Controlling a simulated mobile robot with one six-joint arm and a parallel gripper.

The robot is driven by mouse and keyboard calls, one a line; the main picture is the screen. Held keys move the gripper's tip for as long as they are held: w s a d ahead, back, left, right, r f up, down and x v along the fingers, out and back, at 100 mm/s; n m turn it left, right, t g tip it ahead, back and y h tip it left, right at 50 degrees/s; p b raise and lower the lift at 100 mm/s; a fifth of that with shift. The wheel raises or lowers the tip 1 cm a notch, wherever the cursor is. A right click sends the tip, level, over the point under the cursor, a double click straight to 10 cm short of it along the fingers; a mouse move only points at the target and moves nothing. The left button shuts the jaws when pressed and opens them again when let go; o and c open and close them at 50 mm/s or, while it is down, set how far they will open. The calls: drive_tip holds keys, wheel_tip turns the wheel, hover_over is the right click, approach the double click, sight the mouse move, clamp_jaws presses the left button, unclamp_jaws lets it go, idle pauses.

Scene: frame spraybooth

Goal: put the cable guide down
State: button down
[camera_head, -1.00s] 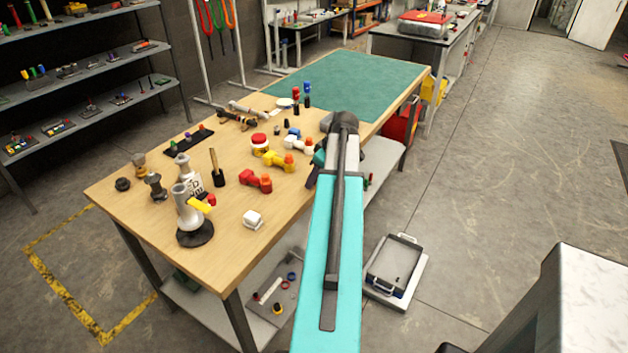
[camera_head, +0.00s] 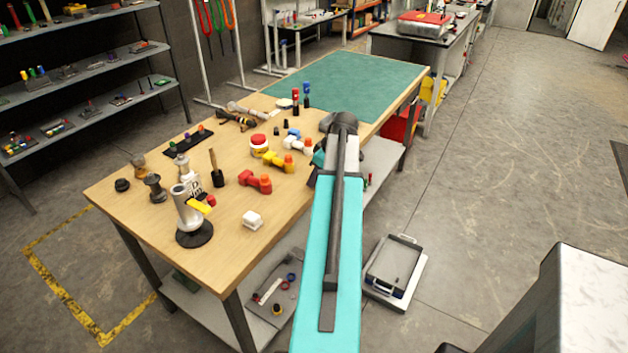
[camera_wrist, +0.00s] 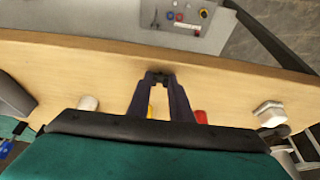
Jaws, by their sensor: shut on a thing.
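In the wrist view my gripper (camera_wrist: 160,78) points at the wooden table top, with its two dark fingers closing toward each other at the tips. It is shut on the cable guide (camera_wrist: 160,83), of which only a small dark bit shows between the fingertips. I cannot tell whether the held piece touches the wood. In the head view my arm hides most of the gripper and the held piece, at the right edge of the wooden table (camera_head: 240,285).
Red (camera_head: 256,181) and yellow (camera_head: 279,161) fittings, a white block (camera_head: 252,220) and a grey stand (camera_head: 193,220) are on the table. A green mat (camera_head: 350,82) covers its far end. Bare wood shows near the front edge. A lower shelf (camera_head: 378,165) lies below.

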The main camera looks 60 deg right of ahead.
drive_tip(key=shift+r, duration=0.1)
drive_tip(key=shift+r+b, duration=0.6)
drive_tip(key=shift+r, duration=0.95)
drive_tip(key=s+a+r+b, duration=0.1)
drive_tip(key=s+a, duration=0.1)
drive_tip(key=s, duration=0.5)
drive_tip(key=s+a+b, duration=0.2)
drive_tip(key=s+a, duration=0.1)
drive_tip(key=s, duration=0.5)
drive_tip(key=shift+r, duration=0.4)
drive_tip(key=shift+s+r, duration=0.1)
drive_tip(key=shift+s, duration=0.05)
